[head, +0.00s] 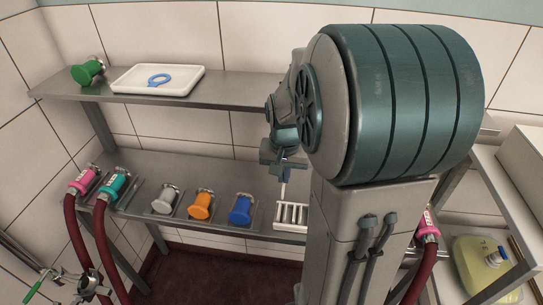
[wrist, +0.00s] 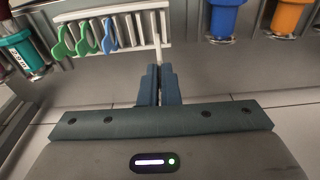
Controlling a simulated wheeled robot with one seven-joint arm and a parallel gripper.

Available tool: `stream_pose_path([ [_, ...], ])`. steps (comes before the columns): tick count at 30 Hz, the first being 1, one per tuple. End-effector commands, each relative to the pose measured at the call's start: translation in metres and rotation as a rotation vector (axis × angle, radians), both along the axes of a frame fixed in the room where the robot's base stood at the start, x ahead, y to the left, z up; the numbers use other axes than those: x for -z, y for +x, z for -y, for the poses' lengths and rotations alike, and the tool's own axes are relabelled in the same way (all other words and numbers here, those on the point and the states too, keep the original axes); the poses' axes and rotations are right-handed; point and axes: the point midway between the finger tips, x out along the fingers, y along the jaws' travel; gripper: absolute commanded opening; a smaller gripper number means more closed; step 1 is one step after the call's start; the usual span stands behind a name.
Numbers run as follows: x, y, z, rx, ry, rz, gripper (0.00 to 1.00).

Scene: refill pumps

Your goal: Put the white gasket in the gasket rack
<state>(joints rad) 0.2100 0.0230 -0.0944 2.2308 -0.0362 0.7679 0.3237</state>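My gripper (head: 285,160) is above the shelf, over the white gasket rack (head: 290,228). In the wrist view its two fingers (wrist: 158,88) are closed on the white gasket (wrist: 157,53), which shows edge-on as a thin white strip. The strip also shows below the fingers in the head view (head: 284,189). Its far end overlaps the right end of the rack (wrist: 130,10) in the wrist view; I cannot tell whether it is inside a slot. Two green gaskets (wrist: 82,38) and a blue gasket (wrist: 111,34) stand in the rack's left part.
On the lower shelf, blue (head: 241,210), orange (head: 201,206) and grey (head: 166,200) fittings stand left of the rack. Teal (head: 115,185) and pink (head: 83,180) hose couplings are farther left. The upper shelf bears a white tray (head: 185,84) with a blue gasket (head: 160,80).

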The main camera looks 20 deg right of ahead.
Motion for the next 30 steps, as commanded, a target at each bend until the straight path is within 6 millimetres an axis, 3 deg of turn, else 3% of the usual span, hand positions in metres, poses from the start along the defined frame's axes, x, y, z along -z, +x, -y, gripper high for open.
stream_pose_path([
  [11,0.016,0.000,0.001,0.003,-0.001,0.000,0.00],
  [30,0.074,0.000,0.000,-0.001,-0.001,0.001,0.00],
])
